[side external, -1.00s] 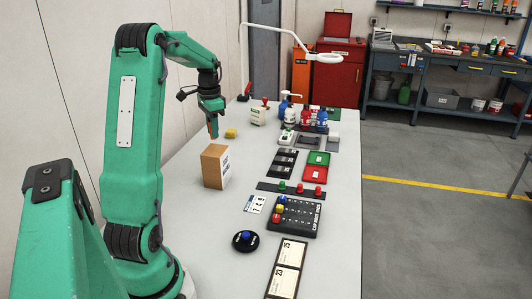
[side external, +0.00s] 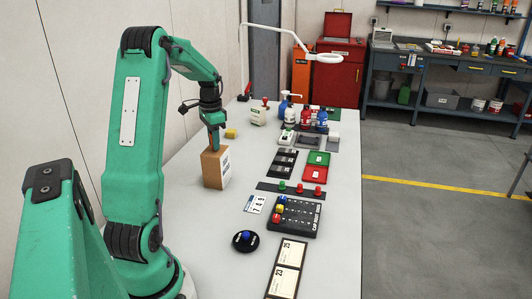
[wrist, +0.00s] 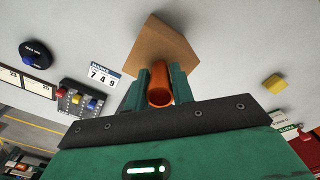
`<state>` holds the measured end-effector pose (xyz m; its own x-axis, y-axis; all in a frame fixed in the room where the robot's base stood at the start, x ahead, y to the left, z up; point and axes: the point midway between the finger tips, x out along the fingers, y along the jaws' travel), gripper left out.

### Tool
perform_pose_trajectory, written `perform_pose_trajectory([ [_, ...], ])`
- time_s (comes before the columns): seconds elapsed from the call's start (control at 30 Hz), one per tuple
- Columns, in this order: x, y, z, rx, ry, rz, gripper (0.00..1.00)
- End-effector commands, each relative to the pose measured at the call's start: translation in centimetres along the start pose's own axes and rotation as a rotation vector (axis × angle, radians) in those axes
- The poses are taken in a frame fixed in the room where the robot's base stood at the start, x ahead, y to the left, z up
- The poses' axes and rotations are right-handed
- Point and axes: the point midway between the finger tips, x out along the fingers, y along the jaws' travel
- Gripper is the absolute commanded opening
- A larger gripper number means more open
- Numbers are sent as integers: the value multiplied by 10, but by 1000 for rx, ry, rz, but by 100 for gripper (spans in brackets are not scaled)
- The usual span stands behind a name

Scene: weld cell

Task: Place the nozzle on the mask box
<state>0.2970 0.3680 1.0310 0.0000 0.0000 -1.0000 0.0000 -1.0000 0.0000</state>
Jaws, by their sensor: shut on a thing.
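The mask box (side external: 215,172) is a tan cardboard box with a printed label, standing upright on the near left part of the table. It also shows in the wrist view (wrist: 163,42), beyond my fingers. The nozzle (wrist: 159,88) is an orange tube, held between my two green fingers. My gripper (side external: 213,142) points down at the top of the box, with its fingertips at or just above the top face. My gripper is shut on the nozzle in the wrist view (wrist: 159,80). I cannot tell whether the nozzle touches the box.
A yellow block (side external: 231,133) lies behind the box. A card with numbers (side external: 256,204), a black round button base (side external: 245,241) and a black panel with knobs (side external: 291,216) lie to the right. Trays and bottles stand farther back. The table around the box is clear.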

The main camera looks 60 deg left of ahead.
Motion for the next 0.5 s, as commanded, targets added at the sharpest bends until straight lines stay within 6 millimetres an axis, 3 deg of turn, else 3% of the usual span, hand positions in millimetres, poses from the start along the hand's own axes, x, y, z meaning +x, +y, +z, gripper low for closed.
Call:
perform_pose_trajectory([
  [0.03,1,0,0,0,0,0,26],
  [0.13,1,0,0,0,0,0,45],
  [0.5,-1,0,0,0,0,0,46],
])
